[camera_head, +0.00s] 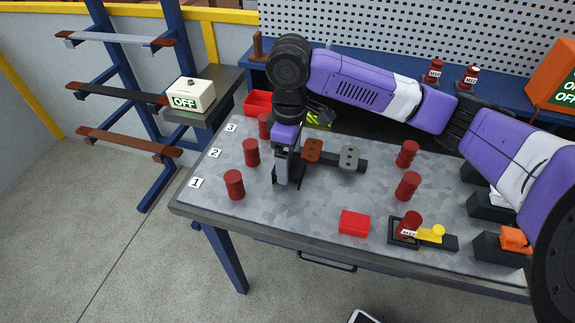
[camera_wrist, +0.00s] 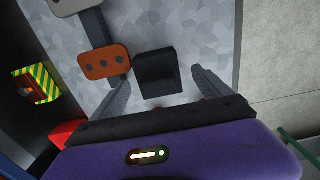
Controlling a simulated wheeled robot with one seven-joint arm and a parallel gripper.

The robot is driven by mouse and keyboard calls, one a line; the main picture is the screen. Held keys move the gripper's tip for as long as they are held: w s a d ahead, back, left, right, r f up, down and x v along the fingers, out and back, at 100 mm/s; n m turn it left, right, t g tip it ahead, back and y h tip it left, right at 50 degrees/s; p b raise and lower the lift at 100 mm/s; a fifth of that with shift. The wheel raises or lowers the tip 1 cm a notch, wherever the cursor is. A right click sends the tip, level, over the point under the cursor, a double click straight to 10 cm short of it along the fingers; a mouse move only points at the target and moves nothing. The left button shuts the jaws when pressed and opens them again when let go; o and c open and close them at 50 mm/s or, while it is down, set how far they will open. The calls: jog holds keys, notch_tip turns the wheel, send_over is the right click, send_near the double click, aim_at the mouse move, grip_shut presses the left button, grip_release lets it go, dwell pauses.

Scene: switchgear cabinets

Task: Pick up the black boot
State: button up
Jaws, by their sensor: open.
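The black boot (camera_wrist: 158,72) is a small, dark, box-like piece on the grey speckled bench top. In the wrist view it sits between the two fingers of my gripper (camera_wrist: 160,78), near their tips. The fingers are spread, with visible gaps on both sides, the right one wider. In the head view my gripper (camera_head: 288,183) points down at the left middle of the bench. There, only dark parts of the boot show around the fingers, and most of it is hidden.
A dark bar with a brown block (camera_head: 312,150) and a grey block (camera_head: 349,158) lies close to my gripper. Red cylinders (camera_head: 234,184) stand by the number labels at left, with others (camera_head: 408,185) at right. A red block (camera_head: 354,223) lies near the front edge.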

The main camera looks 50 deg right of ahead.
jog(key=shift+d+f+p, duration=0.1)
jog(key=shift+f+p, duration=0.2)
jog(key=shift+f, duration=2.05)
jog(key=c, duration=1.4)
jog(key=shift+r, duration=0.1)
jog(key=shift+c, duration=0.2)
